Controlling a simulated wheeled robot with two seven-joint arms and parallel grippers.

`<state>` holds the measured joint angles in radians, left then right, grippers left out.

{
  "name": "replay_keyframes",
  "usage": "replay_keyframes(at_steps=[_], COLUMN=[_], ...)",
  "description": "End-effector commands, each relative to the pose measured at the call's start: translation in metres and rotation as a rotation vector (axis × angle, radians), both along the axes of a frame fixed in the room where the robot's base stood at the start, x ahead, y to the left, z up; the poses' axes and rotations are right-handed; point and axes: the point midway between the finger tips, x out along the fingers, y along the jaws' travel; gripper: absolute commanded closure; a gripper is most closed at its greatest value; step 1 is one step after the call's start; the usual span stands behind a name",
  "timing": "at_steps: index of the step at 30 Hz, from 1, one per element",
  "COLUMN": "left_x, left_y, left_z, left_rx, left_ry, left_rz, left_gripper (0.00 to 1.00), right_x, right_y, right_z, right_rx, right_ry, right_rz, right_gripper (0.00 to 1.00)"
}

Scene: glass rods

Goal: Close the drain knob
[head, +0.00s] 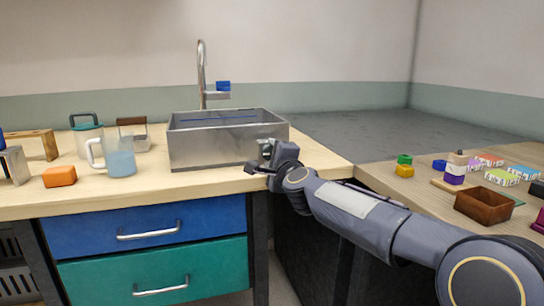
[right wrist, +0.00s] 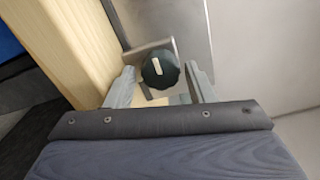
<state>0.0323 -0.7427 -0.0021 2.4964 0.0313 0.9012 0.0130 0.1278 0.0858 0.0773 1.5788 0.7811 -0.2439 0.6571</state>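The drain knob (right wrist: 160,69) is a dark round knob with a pale mark across its face, on a grey metal bracket at the sink's side. The grey metal sink (head: 215,146) stands on the wooden counter. My right gripper (head: 263,160) is at the sink's front right corner. In the right wrist view its fingers (right wrist: 160,72) are open, one on each side of the knob, with visible gaps. In the head view the gripper largely hides the knob. My left gripper is not in view.
A faucet (head: 202,75) with a blue handle stands behind the sink. A brown box (head: 484,205) and coloured blocks lie on the right table.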

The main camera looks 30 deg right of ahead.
Motion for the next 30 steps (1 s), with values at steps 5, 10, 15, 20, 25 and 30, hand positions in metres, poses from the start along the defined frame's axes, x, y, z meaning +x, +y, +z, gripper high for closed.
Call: replay_keyframes(at_steps=[5, 10, 15, 20, 25, 30], left_x=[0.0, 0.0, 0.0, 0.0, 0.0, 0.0], left_y=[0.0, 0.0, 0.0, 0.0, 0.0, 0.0], left_z=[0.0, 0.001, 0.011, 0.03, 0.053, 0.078], left_rx=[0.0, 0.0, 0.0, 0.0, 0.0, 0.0], left_ry=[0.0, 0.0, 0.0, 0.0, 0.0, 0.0], left_rz=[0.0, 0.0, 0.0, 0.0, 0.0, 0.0], left_gripper=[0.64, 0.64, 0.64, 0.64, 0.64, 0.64], right_x=[0.0, 0.0, 0.0, 0.0, 0.0, 0.0], right_y=[0.0, 0.0, 0.0, -0.001, -0.001, -0.001], right_z=[0.0, -0.001, 0.001, 0.004, 0.005, 0.007], right_rx=[-0.002, -0.013, -0.181, -0.528, -0.93, -1.298], right_ry=[0.001, 0.006, 0.049, 0.135, 0.231, 0.318], right_rz=[0.0, 0.002, 0.0, 0.0, 0.003, 0.004], right_gripper=[0.42, 0.42, 0.42, 0.42, 0.42, 0.42])
